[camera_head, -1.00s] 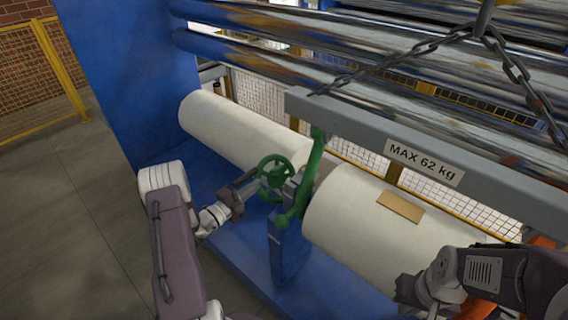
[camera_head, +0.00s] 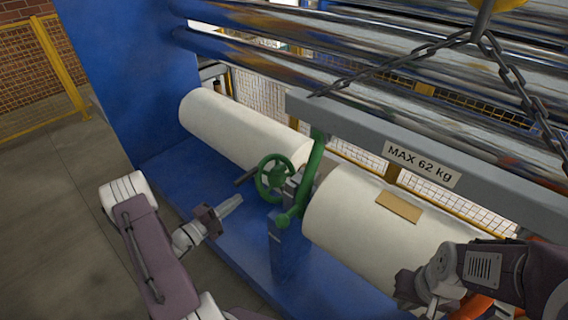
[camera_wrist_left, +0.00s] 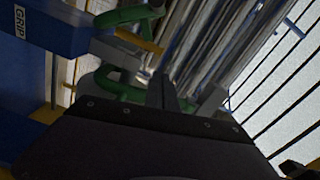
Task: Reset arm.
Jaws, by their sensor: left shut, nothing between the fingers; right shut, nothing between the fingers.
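My left gripper (camera_head: 236,202) is held in front of the green handwheel (camera_head: 273,178), apart from it and over the blue base. Its fingers are together and empty; they also show in the left wrist view (camera_wrist_left: 162,92), with green wheel parts (camera_wrist_left: 118,85) behind them. My right gripper (camera_head: 432,307) is low at the right, in front of the right white roll (camera_head: 350,225). Its wrist partly hides it, and its jaws look shut with nothing in them.
A green lever (camera_head: 304,185) rises beside the handwheel on a blue post (camera_head: 286,245). A left white roll (camera_head: 240,128) lies behind. A grey beam (camera_head: 350,125) marked MAX 62 kg hangs on chains above. The floor (camera_head: 60,220) at the left is clear.

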